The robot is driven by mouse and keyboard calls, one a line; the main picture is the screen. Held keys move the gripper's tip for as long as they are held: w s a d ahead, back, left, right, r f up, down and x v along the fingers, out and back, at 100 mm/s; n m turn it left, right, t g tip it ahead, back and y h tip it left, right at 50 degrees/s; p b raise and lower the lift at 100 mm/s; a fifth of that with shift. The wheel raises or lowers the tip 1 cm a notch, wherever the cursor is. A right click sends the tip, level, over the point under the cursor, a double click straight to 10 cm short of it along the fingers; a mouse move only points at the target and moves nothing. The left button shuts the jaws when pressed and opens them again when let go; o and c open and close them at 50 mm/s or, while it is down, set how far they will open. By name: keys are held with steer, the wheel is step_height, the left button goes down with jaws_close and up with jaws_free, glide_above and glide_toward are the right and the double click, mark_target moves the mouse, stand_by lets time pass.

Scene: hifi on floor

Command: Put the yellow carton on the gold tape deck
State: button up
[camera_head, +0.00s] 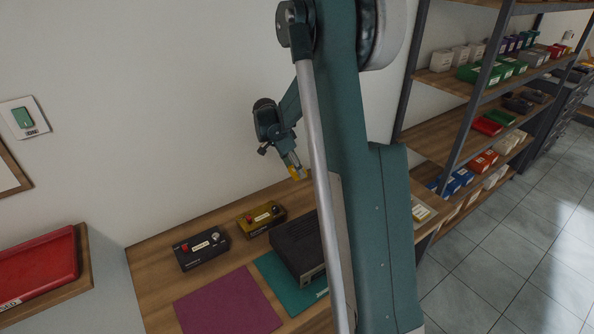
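My gripper (294,168) hangs in the air above the back of the wooden bench, near the wall. A small yellow patch shows at its fingertips; it is too small to tell whether this is the yellow carton or part of the fingers, or whether the fingers are open or shut. A gold box (262,218) with a dark front, a pale label and a red knob stands on the bench below and left of my gripper; it may be the gold tape deck. No other clear yellow carton shows on the bench, part of which is hidden by my arm.
A black box (201,248) with knobs stands left of the gold one. A large dark unit (298,246) sits at the right, partly behind my arm, by a teal mat (284,284). A purple mat (228,302) is bare. Shelves (440,142) stand at right.

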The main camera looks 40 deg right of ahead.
steer(key=shift+s+r, duration=0.1)
steer(key=s+a+r+p, duration=0.1)
steer(key=s+a+r, duration=0.2)
steer(key=s, duration=0.4)
steer(key=s+a+r, duration=0.3)
steer(key=s, duration=0.3)
steer(key=r+n+p, duration=0.1)
steer(key=r+n, duration=0.1)
glide_above(318, 234)
steer(key=a, duration=0.2)
steer(key=shift+d+t, duration=0.2)
steer(key=shift+t, duration=0.1)
steer(key=shift+f, duration=0.1)
steer(key=shift+f, duration=3.1)
steer(key=shift+f, duration=1.85)
steer(key=shift+f+b, duration=0.2)
steer(key=shift+b, duration=0.1)
